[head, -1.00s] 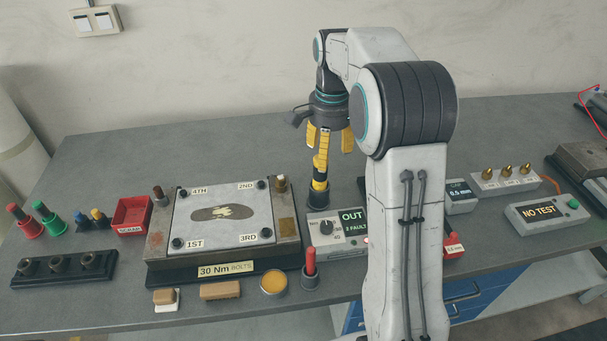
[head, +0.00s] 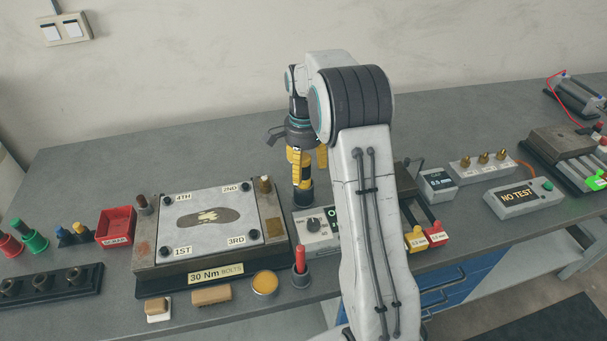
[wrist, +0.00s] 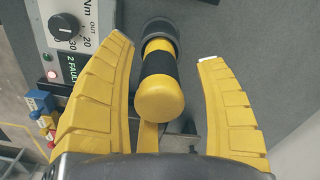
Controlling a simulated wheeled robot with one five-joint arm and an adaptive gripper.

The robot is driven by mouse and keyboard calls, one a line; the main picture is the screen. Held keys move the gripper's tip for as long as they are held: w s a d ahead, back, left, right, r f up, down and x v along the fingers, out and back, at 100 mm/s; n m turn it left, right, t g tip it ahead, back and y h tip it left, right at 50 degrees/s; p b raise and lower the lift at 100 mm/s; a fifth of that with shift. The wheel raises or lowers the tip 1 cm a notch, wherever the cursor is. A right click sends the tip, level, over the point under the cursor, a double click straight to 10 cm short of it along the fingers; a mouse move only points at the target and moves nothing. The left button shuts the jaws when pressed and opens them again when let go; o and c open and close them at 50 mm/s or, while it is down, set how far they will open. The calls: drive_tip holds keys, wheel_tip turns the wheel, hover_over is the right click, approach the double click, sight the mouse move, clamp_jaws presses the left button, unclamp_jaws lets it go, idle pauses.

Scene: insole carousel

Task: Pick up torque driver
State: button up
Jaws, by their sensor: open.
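The torque driver (wrist: 160,70) has a yellow and black handle and stands upright in a dark round holder (head: 303,197) behind the torque tester. In the wrist view the yellow end of its handle faces the camera, between my two yellow fingers. My gripper (wrist: 166,52) is open, with one finger on each side of the handle and a visible gap to each. In the head view my gripper (head: 306,156) points down over the driver and partly hides it. The driver's lower end is hidden in the holder.
The torque tester (head: 312,238) with dial and display stands close in front, partly hidden by my arm. The fixture plate (head: 185,242) with an insole lies left. A red-handled tool (head: 300,258) stands in front. The wall is behind.

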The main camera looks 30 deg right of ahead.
drive_tip(key=shift+f, duration=0.55)
drive_tip(key=shift+o, duration=0.2)
drive_tip(key=shift+r, duration=0.1)
clamp_jaws()
